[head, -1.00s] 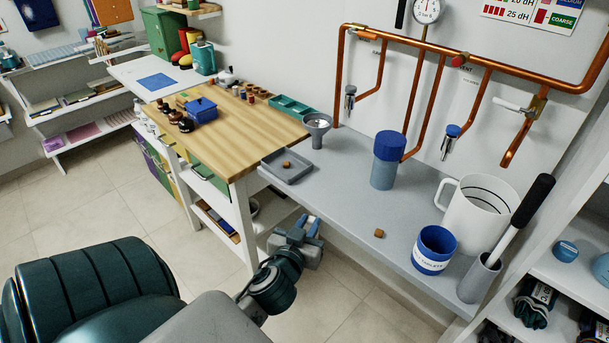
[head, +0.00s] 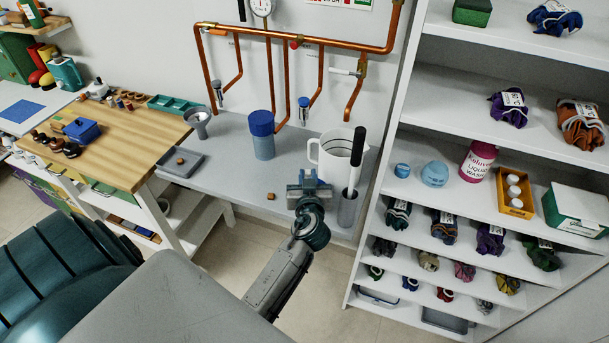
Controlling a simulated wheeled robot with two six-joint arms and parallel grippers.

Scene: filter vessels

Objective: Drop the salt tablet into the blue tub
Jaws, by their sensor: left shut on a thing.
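My left gripper (head: 309,178) is over the front edge of the grey bench (head: 232,170), just left of the white jug (head: 338,153). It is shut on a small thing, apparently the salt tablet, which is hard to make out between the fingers. The blue tub, seen earlier in front of the jug, is hidden or nearly hidden behind the gripper. I cannot tell how high the gripper is over it. My right gripper is not in view.
A small brown cube (head: 271,196) lies on the bench, and another brown cube (head: 180,161) lies in the grey tray (head: 190,168). A blue-lidded vessel (head: 262,135) and a grey holder with a black-handled tool (head: 347,208) stand nearby. White shelves (head: 392,150) rise at the right.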

